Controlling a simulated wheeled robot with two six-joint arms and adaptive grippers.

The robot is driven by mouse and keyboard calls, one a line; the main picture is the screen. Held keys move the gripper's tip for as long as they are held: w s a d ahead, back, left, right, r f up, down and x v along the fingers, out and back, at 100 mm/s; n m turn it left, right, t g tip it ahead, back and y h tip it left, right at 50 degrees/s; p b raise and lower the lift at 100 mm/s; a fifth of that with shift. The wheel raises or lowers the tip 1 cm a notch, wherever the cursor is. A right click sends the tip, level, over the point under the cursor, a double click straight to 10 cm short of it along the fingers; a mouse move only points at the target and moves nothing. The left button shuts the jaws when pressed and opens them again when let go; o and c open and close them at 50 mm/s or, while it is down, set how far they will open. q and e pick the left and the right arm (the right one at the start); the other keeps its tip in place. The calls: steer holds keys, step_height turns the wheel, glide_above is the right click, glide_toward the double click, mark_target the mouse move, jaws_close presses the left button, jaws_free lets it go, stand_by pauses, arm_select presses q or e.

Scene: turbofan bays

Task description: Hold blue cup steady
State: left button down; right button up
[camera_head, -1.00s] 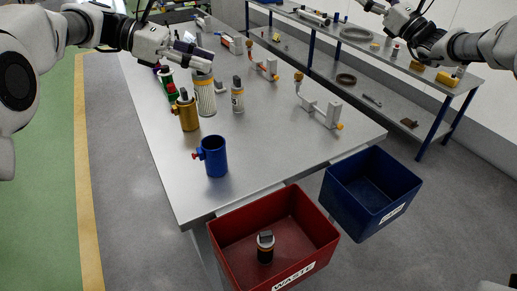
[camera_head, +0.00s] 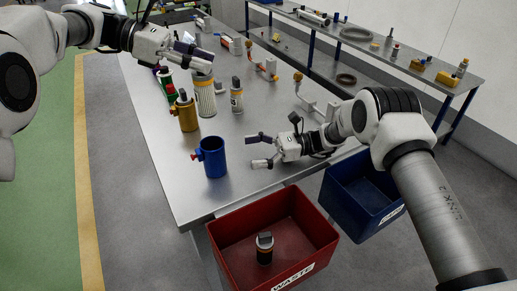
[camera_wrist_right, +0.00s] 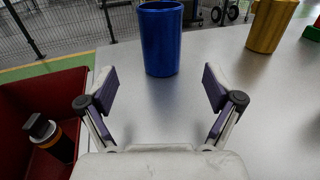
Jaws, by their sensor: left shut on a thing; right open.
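The blue cup (camera_head: 213,160) stands upright near the front left edge of the grey table, with a red knob on its left side. It also shows in the right wrist view (camera_wrist_right: 161,40), straight ahead between the fingertips. My right gripper (camera_head: 260,152) is open and low over the table, to the right of the cup and apart from it. Its open fingers frame the cup in the wrist view (camera_wrist_right: 160,90). My left gripper (camera_head: 197,56) is at the top of the white pleated filter (camera_head: 206,97) and looks shut on it; its fingertips are partly hidden.
A red waste bin (camera_head: 228,245), with a dark canister (camera_head: 264,248) inside, and a blue bin (camera_head: 346,205) hang at the table's front. Bare table surrounds the blue cup's right side.

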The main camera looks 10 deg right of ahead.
mark_target(213, 156)
steer(key=a, duration=1)
steer(key=shift+a, duration=0.35)
steer(key=c, duration=1.4)
arm_select(q)
steer(key=shift+w, duration=0.1)
arm_select(e)
steer(key=shift+c, duration=0.2)
steer(key=shift+w, duration=0.1)
arm_select(q)
steer(key=f+n+t, duration=0.2)
steer(key=w+f+n+t, duration=0.1)
steer(key=f+n+t, duration=0.2)
steer(key=f+t, duration=0.1)
steer(key=f, duration=0.1)
steer(key=shift+w+a+n+t+y, duration=0.2)
steer(key=shift+w+n+t+y, duration=0.1)
steer(key=shift+n+t, duration=0.1)
steer(key=s+r, duration=0.2)
steer(key=r, duration=0.1)
steer(key=shift+d, duration=0.1)
arm_select(e)
steer(key=shift+r, duration=0.1)
arm_select(q)
steer(key=shift+w, duration=0.15)
